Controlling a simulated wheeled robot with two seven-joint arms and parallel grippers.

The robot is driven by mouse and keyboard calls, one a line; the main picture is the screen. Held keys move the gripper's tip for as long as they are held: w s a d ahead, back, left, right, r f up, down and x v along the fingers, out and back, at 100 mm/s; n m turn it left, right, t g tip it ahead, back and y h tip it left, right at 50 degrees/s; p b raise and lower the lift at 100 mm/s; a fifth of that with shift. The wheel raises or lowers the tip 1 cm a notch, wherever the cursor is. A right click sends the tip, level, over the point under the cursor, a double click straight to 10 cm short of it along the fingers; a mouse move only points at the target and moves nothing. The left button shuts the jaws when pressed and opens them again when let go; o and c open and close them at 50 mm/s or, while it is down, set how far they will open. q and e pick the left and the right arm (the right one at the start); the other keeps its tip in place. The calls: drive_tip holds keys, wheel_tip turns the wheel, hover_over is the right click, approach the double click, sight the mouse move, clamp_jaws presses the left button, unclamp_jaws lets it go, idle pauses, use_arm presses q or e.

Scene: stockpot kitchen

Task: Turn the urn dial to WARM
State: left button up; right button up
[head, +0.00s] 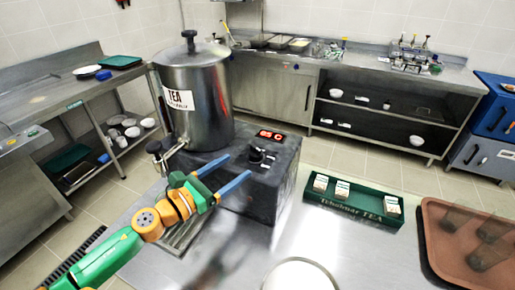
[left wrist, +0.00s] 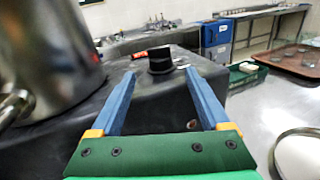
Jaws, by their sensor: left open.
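The tea urn (head: 203,105) is a tall steel pot with a "TEA" label, standing on a dark base (head: 238,185). The black dial (head: 257,155) is on the base's sloped face, below a red lit display (head: 270,134). Pale marks beside the dial are too small to read. My left gripper (head: 234,172) is open, its blue fingers pointing at the dial and a little short of it. In the left wrist view the dial (left wrist: 160,60) stands beyond and between the two fingertips (left wrist: 159,76). My right gripper is not in view.
A green tea box (head: 352,203) with small packets stands right of the urn base. A brown tray (head: 465,245) with cups is at the far right. A round pale plate (head: 300,275) lies at the front. The steel counter between them is clear.

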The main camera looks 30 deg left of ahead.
sight(251, 156)
use_arm(q)
drive_tip(key=p+x, duration=0.2)
drive_tip(key=x, duration=0.3)
drive_tip(key=shift+w+r, duration=0.2)
drive_tip(key=shift+w, duration=0.1)
drive_tip(key=shift+w+d+f, duration=0.1)
drive_tip(key=shift+w+d, duration=0.15)
drive_tip(key=shift+w, duration=0.15)
